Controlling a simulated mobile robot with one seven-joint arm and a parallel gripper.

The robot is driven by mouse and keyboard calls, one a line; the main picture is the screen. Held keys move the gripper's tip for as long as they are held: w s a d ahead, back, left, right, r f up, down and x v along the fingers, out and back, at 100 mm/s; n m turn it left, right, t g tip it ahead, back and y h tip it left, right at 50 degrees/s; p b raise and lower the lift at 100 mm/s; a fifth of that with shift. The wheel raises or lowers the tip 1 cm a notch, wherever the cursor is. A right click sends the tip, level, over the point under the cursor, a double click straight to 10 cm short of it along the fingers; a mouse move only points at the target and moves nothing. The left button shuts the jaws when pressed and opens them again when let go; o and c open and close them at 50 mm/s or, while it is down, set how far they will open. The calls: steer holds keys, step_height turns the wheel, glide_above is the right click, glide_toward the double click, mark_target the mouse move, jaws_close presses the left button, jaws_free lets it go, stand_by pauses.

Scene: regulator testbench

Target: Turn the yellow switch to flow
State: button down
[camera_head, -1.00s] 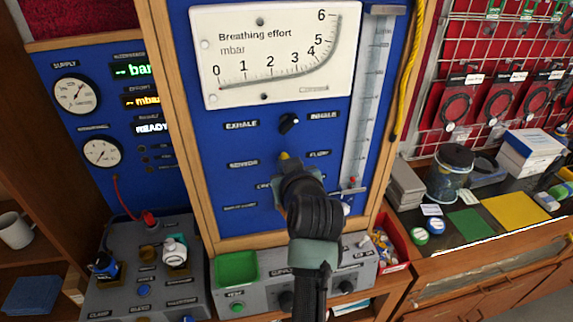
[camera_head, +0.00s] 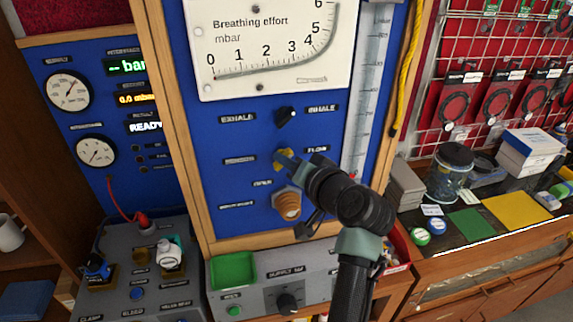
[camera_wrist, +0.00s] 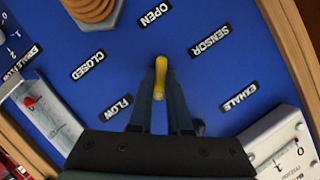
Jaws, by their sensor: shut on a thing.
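The yellow switch (camera_head: 279,164) is on the blue panel between the SENSOR label on the left and the FLOW label (camera_head: 317,149) on the right. My gripper (camera_head: 285,160) reaches it from the lower right and hides part of it. In the wrist view, my gripper (camera_wrist: 160,92) has its two fingers shut on either side of the yellow switch (camera_wrist: 161,76). There the FLOW label (camera_wrist: 118,107) lies to the lower left and the SENSOR label (camera_wrist: 209,42) to the upper right. Which label the switch points at is hard to tell.
A ribbed brass-coloured fitting (camera_head: 287,204) sticks out below the switch, close to my gripper. A black knob (camera_head: 286,116) is above, between the EXHALE and INHALE labels. A clear vertical flow tube (camera_head: 368,95) stands to the right. A grey supply box (camera_head: 262,291) is below.

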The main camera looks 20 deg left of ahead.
steer(key=shift+m+y, duration=0.3)
steer(key=shift+m, duration=0.1)
stand_by(0.3)
steer(key=c, duration=0.9)
jaws_free()
steer(key=shift+o, duration=0.2)
steer(key=b+v, duration=0.4)
steer(key=v, duration=0.9)
steer(key=shift+b, duration=0.35)
